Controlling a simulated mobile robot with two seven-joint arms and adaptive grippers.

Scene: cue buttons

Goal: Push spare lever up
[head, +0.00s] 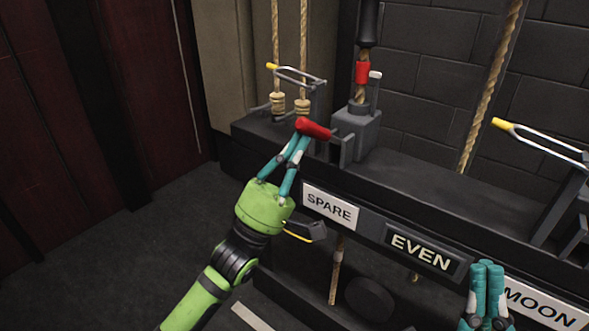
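The spare lever has a red handle (315,129) that sticks out toward the left from a grey bracket, above the white SPARE label (331,207). My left gripper (299,144) is at the left end of this handle, with its teal fingertips drawn together just below it. The tips look to be touching the handle or very close to it; the exact contact is hidden. My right gripper (487,266) is shut and empty at the lower right, in front of the rail between the EVEN and MOON labels.
A dark rail carries the EVEN label (421,251) and MOON label (541,303). Behind the spare lever stand ropes (303,60), a yellow-tipped metal loop (297,75) and a red-banded rope (362,73). Another yellow-tipped loop (540,143) is at the right. Open floor lies left.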

